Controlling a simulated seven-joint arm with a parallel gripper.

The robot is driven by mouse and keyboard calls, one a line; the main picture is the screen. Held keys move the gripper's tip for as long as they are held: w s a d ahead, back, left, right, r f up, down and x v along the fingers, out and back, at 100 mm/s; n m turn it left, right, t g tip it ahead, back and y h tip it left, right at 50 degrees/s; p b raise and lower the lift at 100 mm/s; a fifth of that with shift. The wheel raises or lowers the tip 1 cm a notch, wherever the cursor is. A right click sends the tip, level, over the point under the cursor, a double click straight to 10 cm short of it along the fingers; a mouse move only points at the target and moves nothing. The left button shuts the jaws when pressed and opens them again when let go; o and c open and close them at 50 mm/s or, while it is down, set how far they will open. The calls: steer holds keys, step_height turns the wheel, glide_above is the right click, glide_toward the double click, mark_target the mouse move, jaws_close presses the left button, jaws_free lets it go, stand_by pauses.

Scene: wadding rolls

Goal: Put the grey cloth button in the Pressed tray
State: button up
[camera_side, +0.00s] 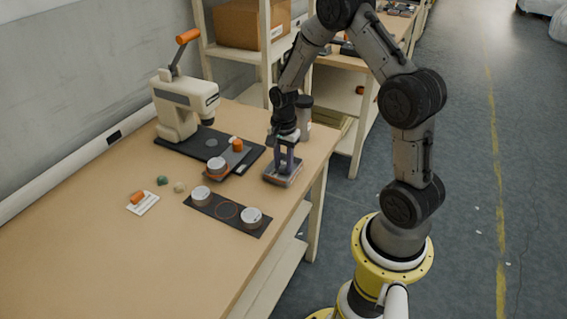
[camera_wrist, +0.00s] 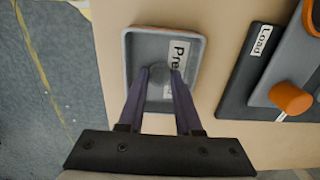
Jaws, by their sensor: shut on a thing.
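The Pressed tray (camera_side: 272,180) is a small shallow grey tray near the right edge of the table. In the wrist view the tray (camera_wrist: 135,45) has an orange-brown outer edge and a white label partly hidden by my fingers. My gripper (camera_side: 286,166) points down over the tray. In the wrist view my gripper (camera_wrist: 160,75) has its two fingers shut on the grey cloth button (camera_wrist: 157,71), a small dark grey round thing between the tips. The button is over or inside the tray; whether it touches the tray floor I cannot tell. In the side view it is hidden.
A white hand press (camera_side: 180,105) with an orange-ended lever stands left of the tray. Its dark base plate (camera_wrist: 240,95) carries a Load label and an orange knob (camera_wrist: 291,98). A dark strip (camera_side: 228,212) with two white pots lies in front. The table's front left is clear.

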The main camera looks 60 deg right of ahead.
mark_target(283, 167)
steer(key=shift+f, duration=0.15)
steer(key=o, duration=0.9)
step_height(283, 167, up, 12)
steer(key=s+a+r+n+t, duration=0.3)
steer(key=s+a+r+n, duration=0.4)
steer(key=a+r+n, duration=0.3)
steer(key=s+a+r+n+t, duration=0.1)
steer(key=s+a+n, duration=0.1)
steer(key=s, duration=0.1)
steer(key=s+a+r+n, duration=0.1)
steer(key=s+a+n, duration=0.1)
steer(key=s+n, duration=0.1)
steer(key=s+a+r+n+t, duration=0.1)
steer(key=s+a+n, duration=0.1)
steer(key=s, duration=0.3)
steer(key=shift+r+n+t, duration=0.25)
steer(key=shift+n+t, duration=0.05)
steer(key=shift+n, duration=0.2)
